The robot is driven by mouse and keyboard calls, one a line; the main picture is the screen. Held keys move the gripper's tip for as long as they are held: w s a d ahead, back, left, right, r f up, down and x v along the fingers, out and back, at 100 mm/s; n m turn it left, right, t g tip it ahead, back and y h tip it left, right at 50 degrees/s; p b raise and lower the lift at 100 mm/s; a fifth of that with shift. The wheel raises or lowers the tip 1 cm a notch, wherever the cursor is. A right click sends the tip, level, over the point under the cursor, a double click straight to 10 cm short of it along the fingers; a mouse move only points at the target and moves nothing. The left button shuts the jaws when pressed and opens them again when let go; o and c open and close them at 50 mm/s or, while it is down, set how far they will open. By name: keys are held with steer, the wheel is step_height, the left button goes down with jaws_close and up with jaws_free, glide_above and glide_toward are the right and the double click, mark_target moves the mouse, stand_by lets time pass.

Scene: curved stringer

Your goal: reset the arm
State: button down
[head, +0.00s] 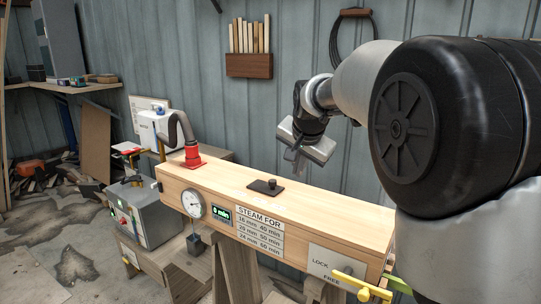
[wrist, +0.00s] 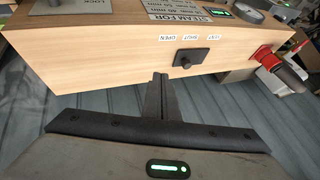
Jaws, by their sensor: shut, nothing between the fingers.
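My gripper (head: 297,160) hangs over the right part of the long wooden steam box (head: 290,208) in the head view, pointing down with its fingers shut and empty. In the wrist view my shut fingers (wrist: 160,90) show as one dark bar, apart from the box (wrist: 100,42). My arm comes in from the right and hides part of the wall and the box's right end.
A black plate with a knob (head: 268,186) sits on the box top, also in the wrist view (wrist: 192,60). A red fitting with a grey hose (head: 190,150) rises at the left end. A yellow lever (head: 360,286) sticks out at the front right.

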steer(key=s+d+r+n+p, duration=0.15)
steer(key=s+r, duration=0.25)
steer(key=s, duration=0.5)
steer(key=s+d+r+n+p, duration=0.1)
steer(key=s+r+n+p, duration=0.15)
steer(key=s, duration=0.55)
steer(key=s+d+f+n+g+p, duration=0.1)
steer(key=s+f+n+p, duration=0.1)
steer(key=s, duration=1.7)
steer(key=shift+d+f+n+p, duration=0.15)
steer(key=shift+f+n+p, duration=0.05)
steer(key=shift+n+p, duration=0.75)
